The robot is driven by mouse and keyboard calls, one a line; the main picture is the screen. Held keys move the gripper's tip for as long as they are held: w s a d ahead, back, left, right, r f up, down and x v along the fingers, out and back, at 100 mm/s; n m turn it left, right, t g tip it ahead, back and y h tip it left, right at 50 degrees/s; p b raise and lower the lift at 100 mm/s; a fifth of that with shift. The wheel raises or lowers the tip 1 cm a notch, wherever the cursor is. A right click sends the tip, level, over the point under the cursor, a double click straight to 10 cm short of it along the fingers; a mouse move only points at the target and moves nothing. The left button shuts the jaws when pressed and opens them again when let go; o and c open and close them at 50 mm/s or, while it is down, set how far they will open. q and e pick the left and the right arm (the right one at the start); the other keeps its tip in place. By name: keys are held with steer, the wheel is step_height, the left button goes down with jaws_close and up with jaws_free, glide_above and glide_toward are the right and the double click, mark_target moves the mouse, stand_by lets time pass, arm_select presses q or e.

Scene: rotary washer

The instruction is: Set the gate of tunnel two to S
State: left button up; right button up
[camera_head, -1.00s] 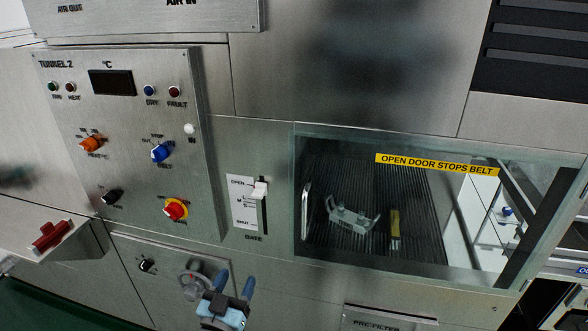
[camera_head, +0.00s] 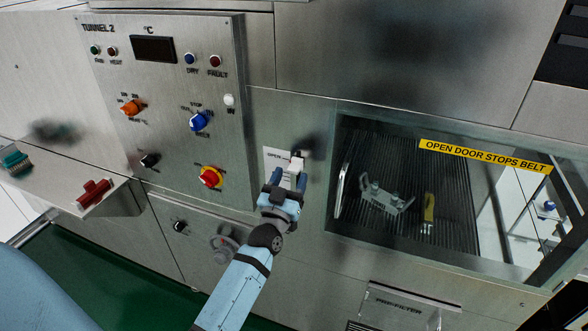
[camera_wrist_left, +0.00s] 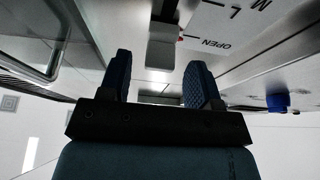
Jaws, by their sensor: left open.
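The gate slider's white knob (camera_head: 297,161) is at the top of its slot, beside the OPEN mark of the white gate label (camera_head: 272,156), on the steel front right of the TUNNEL 2 panel. My left gripper (camera_head: 288,179) is at the slider, its two blue fingers open and pointing at the knob. It hides the lower label and slot. In the left wrist view the knob (camera_wrist_left: 163,45) appears between and just beyond the open fingers (camera_wrist_left: 160,78); I cannot tell whether they touch it. The letters M and L and OPEN show there. My right gripper is not in view.
The TUNNEL 2 panel (camera_head: 178,95), with orange, blue and red-yellow knobs, is left of the slider. A glass door (camera_head: 400,247) with a metal handle (camera_head: 341,190) is close on the right. A red handle (camera_head: 94,193) sticks out at the lower left.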

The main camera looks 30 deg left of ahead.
arm_select(q)
steer(key=shift+x, duration=1.45)
steer(key=shift+c, duration=0.4)
jaws_close()
step_height(320, 180, down, 7)
steer(key=b, duration=0.4)
steer(key=shift+f, duration=0.2)
steer(key=shift+o, duration=0.4)
jaws_free()
